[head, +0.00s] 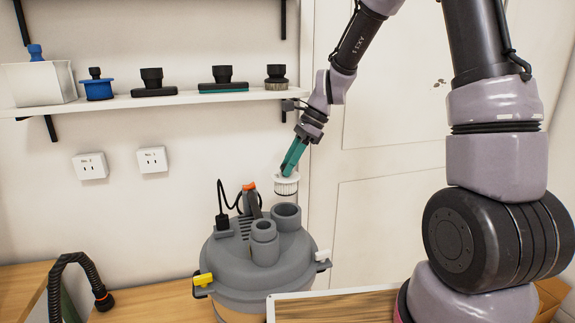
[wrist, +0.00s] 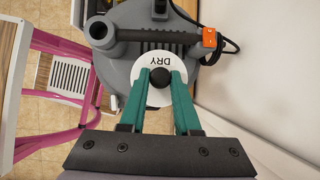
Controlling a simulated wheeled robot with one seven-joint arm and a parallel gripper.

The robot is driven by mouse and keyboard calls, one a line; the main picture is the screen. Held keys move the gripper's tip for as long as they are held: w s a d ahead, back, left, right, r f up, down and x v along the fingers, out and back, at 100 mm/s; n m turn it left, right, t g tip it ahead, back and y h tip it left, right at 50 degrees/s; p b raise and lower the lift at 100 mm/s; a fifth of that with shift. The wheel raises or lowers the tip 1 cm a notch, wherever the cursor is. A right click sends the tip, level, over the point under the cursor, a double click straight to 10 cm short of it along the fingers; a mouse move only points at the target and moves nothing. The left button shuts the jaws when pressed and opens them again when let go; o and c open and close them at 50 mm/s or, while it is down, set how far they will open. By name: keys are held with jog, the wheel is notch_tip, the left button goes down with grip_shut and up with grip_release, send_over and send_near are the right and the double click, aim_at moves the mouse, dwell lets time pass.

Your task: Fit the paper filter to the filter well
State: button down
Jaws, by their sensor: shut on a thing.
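The paper filter (head: 286,184) is a white, pleated cylinder with a wider white top. In the wrist view its round top (wrist: 159,95) reads DRY and has a dark knob in the middle. My gripper (head: 288,171) has its teal fingers shut on that knob, also seen in the wrist view (wrist: 160,76). The filter hangs roughly upright in the air, just above the filter well (head: 286,212), an open grey round socket on the vacuum lid. A small gap shows between them in the head view. In the wrist view the filter top hides the well.
The grey vacuum lid (head: 232,258) carries a second upright port (head: 264,235) and an orange-topped part (head: 250,190) beside the well. A shelf (head: 190,97) with several attachments runs along the wall above. A black hose (head: 75,262) lies at the left.

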aim_at(292, 175)
jog(key=shift+f, duration=2.3)
jog(key=shift+f, duration=2.85)
jog(key=c, duration=0.5)
grip_release()
jog(key=shift+c, duration=0.2)
jog(key=s+d+r+n+t+h, duration=0.15)
jog(key=d+r, duration=0.25)
jog(key=r, duration=0.4)
jog(key=s+d+r+n+t, duration=0.1)
jog(key=s+d+r+n, duration=0.2)
jog(key=r, duration=0.4)
jog(key=s+d+r+n+t+h, duration=0.1)
jog(key=d+r+n, duration=0.1)
jog(key=d+r, duration=0.45)
jog(key=s+d+r+n+t, duration=0.2)
jog(key=s+r, duration=0.2)
jog(key=s, duration=0.1)
jog(key=s+d+r+n+t+h, duration=0.1)
jog(key=s+d+r+n+t, duration=0.1)
jog(key=s+r, duration=0.3)
jog(key=shift+s+d+r+n+t, duration=0.15)
jog(key=shift+s+d+n+t, duration=0.15)
jog(key=shift+s+n, duration=0.5)
